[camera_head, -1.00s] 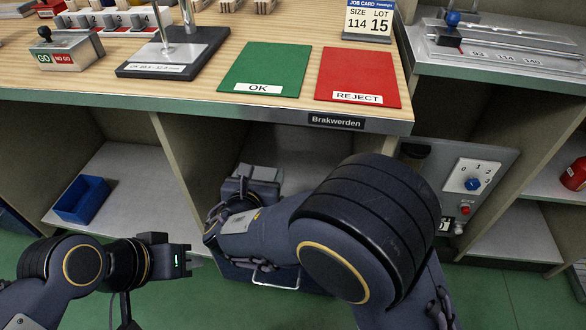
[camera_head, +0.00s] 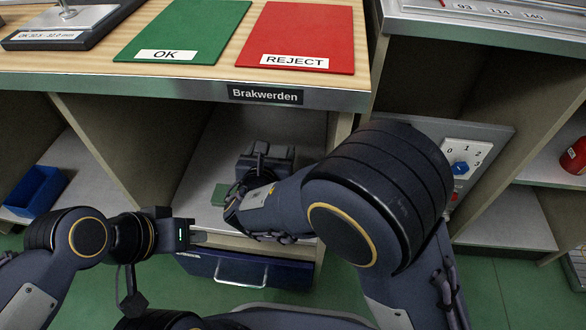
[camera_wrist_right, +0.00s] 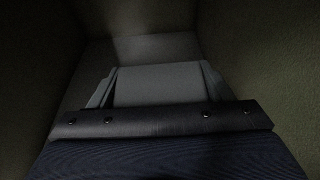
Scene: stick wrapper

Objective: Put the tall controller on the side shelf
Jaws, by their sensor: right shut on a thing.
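My right gripper (camera_head: 264,158) reaches into the open compartment (camera_head: 206,150) under the bench, below the Brakwerden label. In the right wrist view, its fingers flank a light grey block (camera_wrist_right: 158,86), and it is shut on it. I cannot tell whether this block is the tall controller; no other thing is clearly that controller. A small green patch (camera_head: 220,193) shows on the compartment floor, left of the right gripper. My left gripper (camera_head: 190,236) is low at the left, in front of the bench, with no thing seen in it; its finger gap is too small to tell.
A navy drawer (camera_head: 225,267) with a metal handle is below the compartment. A blue bin (camera_head: 38,190) stands on the left shelf. Green OK (camera_head: 190,28) and red REJECT (camera_head: 305,35) mats lie on the bench.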

